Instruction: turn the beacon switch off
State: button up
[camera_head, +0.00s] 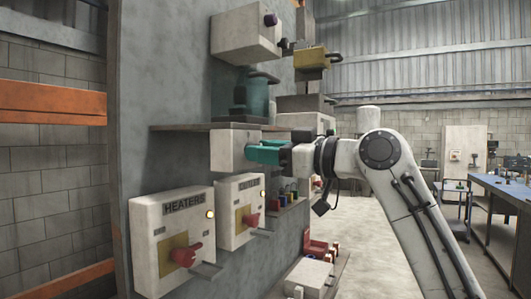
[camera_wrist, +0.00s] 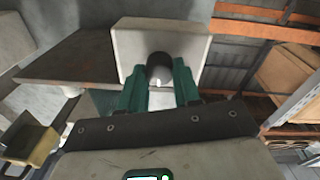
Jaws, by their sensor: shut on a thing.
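A white switch box (camera_head: 224,150) is fixed to the grey wall panel just below a shelf. It also shows in the wrist view (camera_wrist: 186,44), with a dark rounded knob (camera_wrist: 159,66) on its face. My gripper (camera_head: 251,153) is at the front of this box, its teal fingers on either side of the knob and shut on it. In the head view the fingers hide the knob. I see no readable label on this box, so I cannot tell whether it is the beacon switch.
Below are a HEATERS box (camera_head: 152,219) with a red handle (camera_head: 186,255) and another labelled box (camera_head: 233,219) with a red handle; its label is unclear. The shelf (camera_head: 185,127) runs close above my gripper. A blue-topped bench (camera_head: 500,187) stands at right beyond open floor.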

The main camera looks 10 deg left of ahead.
jog(key=shift+f, duration=0.15)
jog(key=o, duration=1.1)
jog(key=shift+c, duration=0.2)
jog(key=b+v, duration=0.2)
jog(key=v, duration=0.8)
jog(key=shift+d+b, duration=0.4)
